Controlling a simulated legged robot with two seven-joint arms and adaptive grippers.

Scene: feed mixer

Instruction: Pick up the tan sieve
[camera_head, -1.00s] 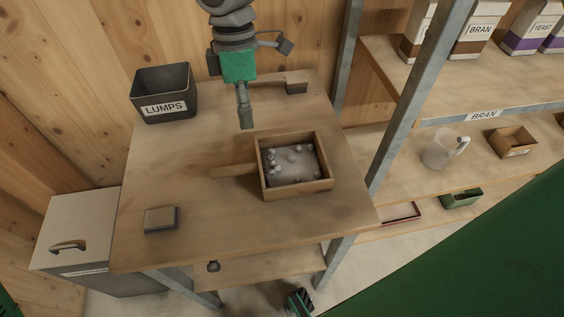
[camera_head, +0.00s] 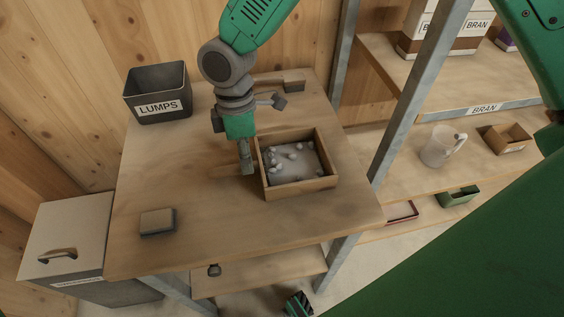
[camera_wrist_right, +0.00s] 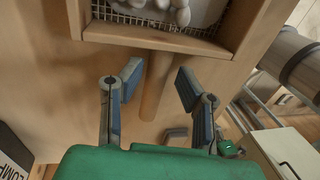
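The tan sieve (camera_head: 327,160) is a square wooden frame lying on the table, with pale lumps over a mesh inside. Its round handle sticks out to the left and is partly hidden by my right gripper (camera_head: 247,169) in the head view. In the right wrist view my right gripper (camera_wrist_right: 160,80) is open, its two fingers apart on either side of the sieve's handle (camera_wrist_right: 156,90), close to the frame wall (camera_wrist_right: 160,38). I cannot tell whether the fingers touch the handle or are level with it. My left gripper is not in view.
A dark LUMPS bin (camera_head: 158,93) stands at the table's back left. A small block (camera_head: 157,222) lies at the front left, and a wooden-handled tool (camera_head: 290,85) at the back. A metal post (camera_head: 400,110) and shelves stand right of the table (camera_head: 230,235).

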